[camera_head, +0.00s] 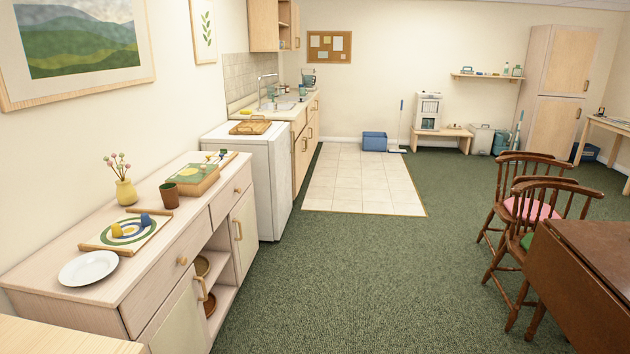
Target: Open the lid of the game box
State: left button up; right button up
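The game box (192,178) lies on top of the wooden sideboard (165,249), towards its far end by the wall. It is a flat wooden-coloured box with a green and yellow picture on top, and its lid looks shut. A brown cup (169,196) stands just in front of it. Neither of my grippers shows in the head view.
A white plate (88,268), a board with blue and yellow pieces (126,232) and a yellow flower vase (126,192) share the sideboard top. Green carpet (330,270) is clear beside it. A dark table (590,270) and wooden chairs (525,215) stand right.

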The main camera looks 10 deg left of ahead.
aim_at(194, 175)
jog(key=i+u, duration=0.1)
jog(key=i, duration=0.55)
jog(key=i+u, duration=0.15)
jog(key=i, duration=0.5)
jog(key=i+l+u, duration=0.1)
jog(key=i, duration=0.55)
jog(key=i+l+u, duration=0.1)
jog(key=i+l, duration=0.2)
jog(key=i, duration=0.35)
